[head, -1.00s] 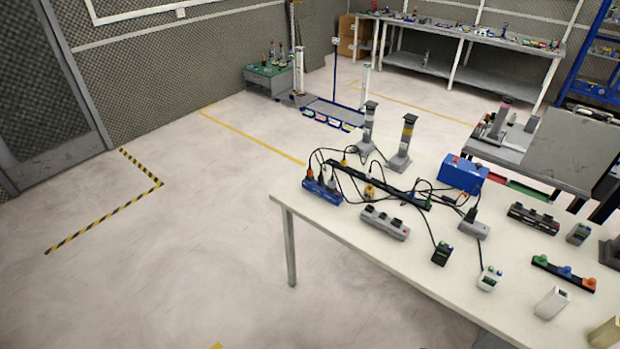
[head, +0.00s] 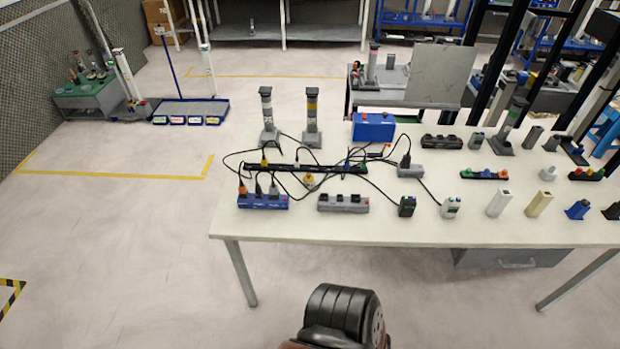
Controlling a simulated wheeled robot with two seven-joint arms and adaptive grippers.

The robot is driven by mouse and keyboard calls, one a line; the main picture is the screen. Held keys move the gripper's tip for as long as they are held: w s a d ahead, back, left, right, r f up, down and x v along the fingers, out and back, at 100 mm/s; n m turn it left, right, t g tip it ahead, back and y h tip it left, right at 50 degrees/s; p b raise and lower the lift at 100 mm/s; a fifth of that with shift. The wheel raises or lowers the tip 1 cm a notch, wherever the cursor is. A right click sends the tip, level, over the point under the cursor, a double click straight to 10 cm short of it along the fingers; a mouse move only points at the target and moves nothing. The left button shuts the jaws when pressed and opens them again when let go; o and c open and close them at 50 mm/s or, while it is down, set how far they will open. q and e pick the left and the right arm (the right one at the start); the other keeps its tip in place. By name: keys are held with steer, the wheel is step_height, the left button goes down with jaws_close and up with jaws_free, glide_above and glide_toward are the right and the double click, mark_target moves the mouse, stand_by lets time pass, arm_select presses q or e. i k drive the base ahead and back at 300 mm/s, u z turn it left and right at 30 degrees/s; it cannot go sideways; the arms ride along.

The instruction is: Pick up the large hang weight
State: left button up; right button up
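I cannot pick out a large hang weight in the head view; small items on the table and at the back are too small to tell. A long white table (head: 400,228) stands in front of me. Neither of my grippers is in view.
The table also holds power strips (head: 263,202), tangled black cables and a blue box (head: 373,127). A green-topped cabinet (head: 85,92) with small objects and a blue tray (head: 190,110) stand at the back left. The floor at left is clear.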

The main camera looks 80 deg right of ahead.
mark_target(308, 180)
steer(key=z, duration=0.7)
steer(key=i, duration=0.8)
steer(key=z, duration=0.95)
